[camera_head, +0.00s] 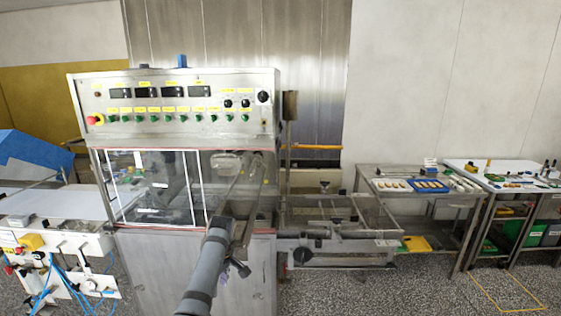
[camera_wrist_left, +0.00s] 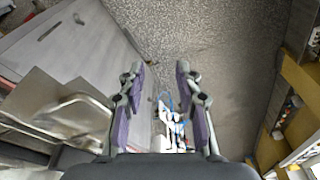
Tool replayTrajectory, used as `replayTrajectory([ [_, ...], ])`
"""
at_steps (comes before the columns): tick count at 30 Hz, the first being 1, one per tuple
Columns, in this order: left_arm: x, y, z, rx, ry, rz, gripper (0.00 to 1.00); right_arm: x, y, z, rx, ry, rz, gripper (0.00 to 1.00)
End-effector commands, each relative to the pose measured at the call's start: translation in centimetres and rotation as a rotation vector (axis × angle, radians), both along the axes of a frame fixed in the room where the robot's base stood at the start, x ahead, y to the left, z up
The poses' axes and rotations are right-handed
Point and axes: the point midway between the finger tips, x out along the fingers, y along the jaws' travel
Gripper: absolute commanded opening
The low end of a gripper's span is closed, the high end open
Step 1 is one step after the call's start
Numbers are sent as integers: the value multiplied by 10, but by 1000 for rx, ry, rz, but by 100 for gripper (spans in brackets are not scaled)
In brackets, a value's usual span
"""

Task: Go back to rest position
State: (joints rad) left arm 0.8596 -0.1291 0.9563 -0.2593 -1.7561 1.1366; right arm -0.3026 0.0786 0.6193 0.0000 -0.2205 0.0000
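My left arm rises from the bottom middle of the head view, in front of the steel enrober machine (camera_head: 195,265). My left gripper (camera_head: 236,272) shows small and dark beside the arm, pointing downward. In the left wrist view my left gripper (camera_wrist_left: 161,70) is open, its two purple-padded fingers apart with nothing between them. Below it are the speckled floor and, farther off, blue tubes and white parts. The enrober's open steel frame (camera_head: 340,222) extends to the right. My right gripper is not in view.
A control panel (camera_head: 175,103) tops the enrober, above a clear guard window (camera_head: 150,188). A white conveyor (camera_head: 60,204) stands left. At right are a steel table (camera_head: 385,182) with a blue tray (camera_head: 428,186) and a white-topped bench (camera_head: 500,172). Speckled floor (camera_head: 400,290) is clear at lower right.

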Motion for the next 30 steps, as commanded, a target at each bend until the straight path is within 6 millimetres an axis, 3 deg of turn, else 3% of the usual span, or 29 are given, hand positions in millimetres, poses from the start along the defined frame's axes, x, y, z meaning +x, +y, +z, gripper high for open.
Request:
replayTrajectory([
  [1, -21, 13, -32, -6, 5, -57, 34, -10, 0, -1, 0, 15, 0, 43],
  [3, -50, 27, -62, -10, -3, -163, 34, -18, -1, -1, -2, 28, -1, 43],
  [6, -100, 45, -95, 3, -18, -328, 34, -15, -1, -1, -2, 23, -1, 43],
  [9, -154, 57, -110, 30, -33, -499, 34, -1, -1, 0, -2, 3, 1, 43],
  [13, -207, 64, -111, 67, -46, -683, 34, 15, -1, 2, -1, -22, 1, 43],
  [18, -256, 65, -101, 103, -57, -859, 34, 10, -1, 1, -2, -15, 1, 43],
  [30, -333, 54, -63, 159, -76, -1166, 34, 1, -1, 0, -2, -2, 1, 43],
])
